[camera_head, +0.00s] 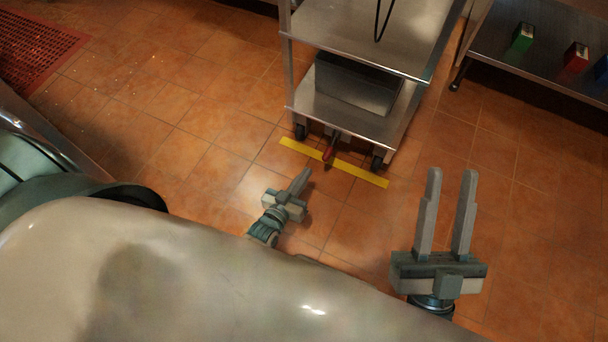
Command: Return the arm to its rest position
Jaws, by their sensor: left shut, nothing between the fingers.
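My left gripper (304,175) shows in the head view just past the edge of my own body, over the tiled floor. Its fingers are together and nothing is between them. My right gripper (451,176) is at the lower right, with its two fingers pointing up the picture and a clear gap between them. It is open and empty. Both grippers are apart from the cart. Most of both arms is hidden behind my body.
A steel cart (352,28) on casters stands ahead, with a grey box (357,84) on its lower shelf. A yellow floor strip (350,171) lies before it. A steel table (487,52) at upper right holds green, red and blue boxes. A red mat (32,45) lies upper left.

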